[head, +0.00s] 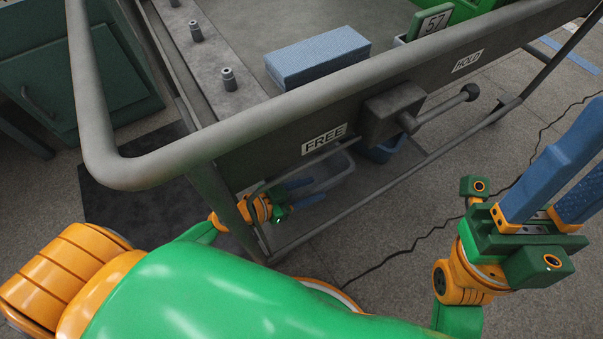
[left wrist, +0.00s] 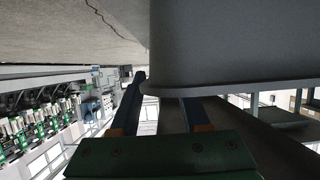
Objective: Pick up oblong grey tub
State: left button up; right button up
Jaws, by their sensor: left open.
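The grey tub (head: 334,172) stands low under the cart, partly hidden behind the cart's front rail; it also fills the upper right of the left wrist view (left wrist: 230,45). My left gripper (head: 300,191) is open at the tub's left end. In the left wrist view, one finger of the left gripper (left wrist: 168,100) passes outside the tub's end and the other goes behind its rim. I cannot tell whether either touches it. My right gripper (head: 570,185) is raised at the right, its blue fingers apart and empty.
The cart's grey rail (head: 215,140) and leg close in around my left wrist. A blue tub (head: 384,151) stands right of the grey one. A blue block (head: 318,57) lies on the cart top. A lever (head: 440,108) sticks out in front. A cable crosses the open floor.

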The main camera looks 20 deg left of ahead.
aim_at(314, 189)
pick_arm(q)
jog(key=x, duration=0.3)
grip_shut()
dwell(1.3)
